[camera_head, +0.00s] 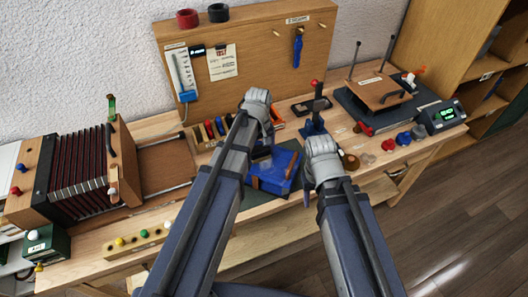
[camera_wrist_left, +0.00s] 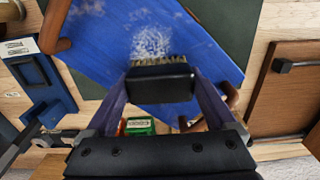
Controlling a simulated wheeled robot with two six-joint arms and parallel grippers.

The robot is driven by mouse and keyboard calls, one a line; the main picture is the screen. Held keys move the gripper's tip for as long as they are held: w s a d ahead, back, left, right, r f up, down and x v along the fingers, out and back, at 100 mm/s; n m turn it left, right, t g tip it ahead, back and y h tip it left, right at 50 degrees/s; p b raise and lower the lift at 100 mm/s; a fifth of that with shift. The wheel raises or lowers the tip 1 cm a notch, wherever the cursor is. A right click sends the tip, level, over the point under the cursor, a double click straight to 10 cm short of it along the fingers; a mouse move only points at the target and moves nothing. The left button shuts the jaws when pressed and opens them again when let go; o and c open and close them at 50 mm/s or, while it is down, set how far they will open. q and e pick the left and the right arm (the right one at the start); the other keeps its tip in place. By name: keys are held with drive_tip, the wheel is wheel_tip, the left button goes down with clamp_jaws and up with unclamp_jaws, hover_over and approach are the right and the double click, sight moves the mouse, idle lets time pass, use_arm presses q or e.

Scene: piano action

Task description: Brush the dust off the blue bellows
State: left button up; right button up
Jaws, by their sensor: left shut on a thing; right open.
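The blue bellows (camera_head: 268,184) lies on the green mat of the bench, with brown wooden parts at its edges. In the left wrist view its blue face (camera_wrist_left: 100,42) fills much of the picture and carries a pale grey dust patch (camera_wrist_left: 152,36) plus scattered specks. My left gripper (camera_wrist_left: 160,92) is shut on a black brush (camera_wrist_left: 160,82). The bristles are at the lower edge of the dust patch; whether they press on the face I cannot tell. In the head view the left forearm hides part of the bellows. My right gripper (camera_head: 320,148) is open, right of the bellows.
A large dark-red pleated bellows (camera_head: 78,168) stands at the left. A wooden press (camera_head: 383,92) and a digital readout box (camera_head: 442,115) are at the right. A tool board (camera_head: 255,58) stands behind.

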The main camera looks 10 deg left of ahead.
sight(276, 160)
use_arm(q)
drive_tip(key=shift+w+a, duration=0.25)
drive_tip(key=shift+a, duration=1.05)
drive_tip(key=shift+w, duration=0.1)
drive_tip(key=shift+w+d, duration=0.15)
drive_tip(key=shift+w, duration=0.3)
drive_tip(key=shift+d, duration=0.1)
drive_tip(key=shift+s+d, duration=0.2)
drive_tip(key=shift+d, duration=0.8)
drive_tip(key=shift+s+d, duration=0.2)
drive_tip(key=shift+d, duration=0.75)
drive_tip(key=shift+s+d, duration=0.2)
drive_tip(key=shift+d, duration=0.8)
drive_tip(key=shift+s+d, duration=0.2)
drive_tip(key=shift+d, duration=0.75)
